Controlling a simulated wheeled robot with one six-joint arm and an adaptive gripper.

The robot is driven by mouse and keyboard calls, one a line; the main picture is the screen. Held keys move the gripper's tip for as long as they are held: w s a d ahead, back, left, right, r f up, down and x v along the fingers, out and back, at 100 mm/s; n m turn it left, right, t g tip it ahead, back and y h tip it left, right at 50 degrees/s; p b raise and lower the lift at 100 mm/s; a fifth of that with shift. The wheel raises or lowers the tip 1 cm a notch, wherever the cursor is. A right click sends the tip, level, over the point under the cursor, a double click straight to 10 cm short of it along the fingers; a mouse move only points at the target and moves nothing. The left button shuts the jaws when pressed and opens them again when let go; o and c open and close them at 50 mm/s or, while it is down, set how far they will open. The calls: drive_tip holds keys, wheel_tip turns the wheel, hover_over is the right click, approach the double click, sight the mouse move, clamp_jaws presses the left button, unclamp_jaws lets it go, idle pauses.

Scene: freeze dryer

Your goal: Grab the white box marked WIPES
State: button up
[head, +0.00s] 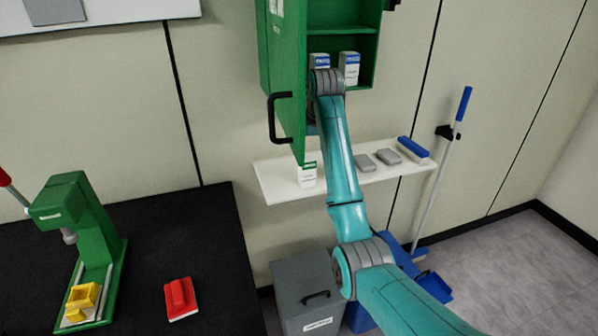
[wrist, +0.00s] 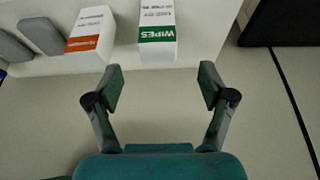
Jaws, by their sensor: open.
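The white box marked WIPES (wrist: 157,37), with a green band, stands on a white wall shelf (wrist: 92,62) in the wrist view. In the head view a white box with a green band (head: 307,175) stands near the shelf's left end. My gripper (wrist: 161,84) is open and empty in the wrist view. The WIPES box lies ahead of the gap between its fingers, apart from both fingertips. In the head view my arm and the green cabinet door hide the gripper.
A white box with an orange band (wrist: 91,32) stands just left of the WIPES box in the wrist view. Grey blocks (head: 376,160) and a blue-topped brush (head: 413,149) lie farther along the shelf. The open green cabinet door (head: 287,70) hangs above the shelf.

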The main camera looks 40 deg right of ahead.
sight(307, 159)
drive_tip(key=x, duration=0.4)
drive_tip(key=shift+w+f, duration=0.2)
drive_tip(key=shift+d+x, duration=0.15)
drive_tip(key=shift+x, duration=1.3)
drive_tip(key=shift+d+x, duration=0.1)
drive_tip(key=shift+x, duration=1.35)
drive_tip(key=shift+w, duration=0.1)
drive_tip(key=c, duration=1.1)
